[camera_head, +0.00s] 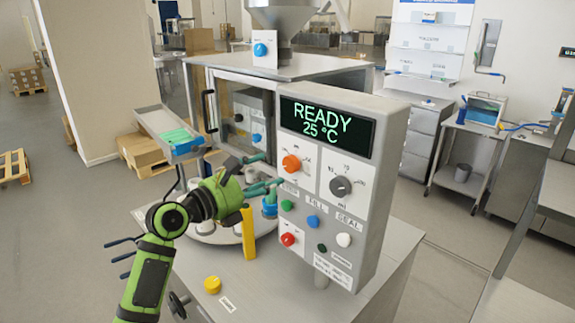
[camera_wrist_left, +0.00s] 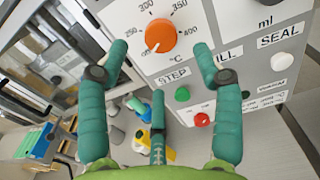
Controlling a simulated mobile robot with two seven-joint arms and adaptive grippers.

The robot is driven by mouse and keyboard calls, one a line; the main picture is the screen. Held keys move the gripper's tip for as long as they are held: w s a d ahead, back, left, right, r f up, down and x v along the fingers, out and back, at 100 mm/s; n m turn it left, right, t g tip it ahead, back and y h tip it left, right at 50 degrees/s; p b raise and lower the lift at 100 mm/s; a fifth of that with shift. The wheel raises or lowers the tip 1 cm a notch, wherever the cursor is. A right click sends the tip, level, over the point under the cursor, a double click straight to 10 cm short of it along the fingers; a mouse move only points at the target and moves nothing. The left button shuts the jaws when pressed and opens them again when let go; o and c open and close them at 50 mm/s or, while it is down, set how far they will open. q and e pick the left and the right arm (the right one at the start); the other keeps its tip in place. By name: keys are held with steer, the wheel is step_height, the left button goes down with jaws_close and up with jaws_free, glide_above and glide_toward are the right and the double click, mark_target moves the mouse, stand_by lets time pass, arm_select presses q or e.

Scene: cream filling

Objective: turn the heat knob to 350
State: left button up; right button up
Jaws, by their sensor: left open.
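The orange heat knob (camera_head: 291,165) is on the upper left of the grey control panel (camera_head: 385,140). In the left wrist view the knob (camera_wrist_left: 161,36) has a white mark pointing to the lower left, away from the 350 label at its upper right. My left gripper (camera_head: 272,185) is open and empty in front of the panel, a little below and left of the knob. In the left wrist view its teal fingers (camera_wrist_left: 160,60) are spread to either side below the knob, apart from it. My right gripper is not in view.
A display (camera_head: 327,128) reads READY 25 °C. A dark grey knob (camera_head: 341,187) sits right of the orange one. Green (camera_head: 287,205), blue (camera_head: 312,221), white (camera_head: 343,240) and red (camera_head: 288,239) buttons lie below. A yellow post (camera_head: 248,234) stands beneath my left gripper.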

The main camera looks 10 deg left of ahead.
mark_target(288, 164)
arm_select(q)
steer(key=p+x, duration=0.2)
steer(key=x, duration=0.4)
steer(key=shift+w+d+r, duration=0.15)
steer(key=shift+w+d, duration=0.15)
steer(key=shift+w, duration=0.1)
steer(key=shift+c, duration=0.4)
